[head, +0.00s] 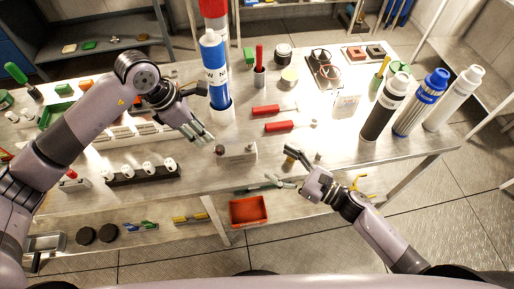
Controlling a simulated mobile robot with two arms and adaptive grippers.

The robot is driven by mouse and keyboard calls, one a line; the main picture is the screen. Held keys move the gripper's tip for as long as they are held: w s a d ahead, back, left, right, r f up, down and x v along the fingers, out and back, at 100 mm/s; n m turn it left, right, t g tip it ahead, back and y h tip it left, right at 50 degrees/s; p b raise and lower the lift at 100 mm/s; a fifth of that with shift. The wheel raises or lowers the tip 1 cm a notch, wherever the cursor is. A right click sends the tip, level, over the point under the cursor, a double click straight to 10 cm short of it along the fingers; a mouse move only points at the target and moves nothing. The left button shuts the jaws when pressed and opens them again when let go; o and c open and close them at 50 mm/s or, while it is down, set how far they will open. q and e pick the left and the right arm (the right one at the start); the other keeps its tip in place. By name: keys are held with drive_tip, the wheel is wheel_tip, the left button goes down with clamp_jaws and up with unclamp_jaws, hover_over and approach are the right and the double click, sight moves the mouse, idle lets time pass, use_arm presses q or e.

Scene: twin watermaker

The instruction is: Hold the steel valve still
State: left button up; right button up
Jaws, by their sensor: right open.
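A small pale metallic block with knobs on top (236,152) sits near the front edge of the steel bench. It may be the steel valve, but it is too small to be sure. My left gripper (202,132) hangs above and to the left of this block, apart from it, and I cannot tell whether its fingers are open or shut. My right gripper (283,168) is open at the bench's front edge, to the right of the block. A small brass-coloured piece (290,159) shows close to its fingers.
A blue and white cylinder (217,77) stands behind the block. Red-handled tools (279,126) lie to the right of it. Several tall canisters (421,103) stand at the bench's right end. A red tray (248,210) sits on the lower shelf.

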sight(251, 146)
drive_tip(key=x, duration=0.8)
drive_tip(key=shift+w+a, duration=0.15)
drive_tip(key=shift+a, duration=0.05)
drive_tip(key=shift+c, duration=0.3)
clamp_jaws()
idle(0.4)
idle(0.4)
idle(0.5)
idle(0.8)
drive_tip(key=c, duration=0.8)
unclamp_jaws()
drive_tip(key=shift+c, duration=0.3)
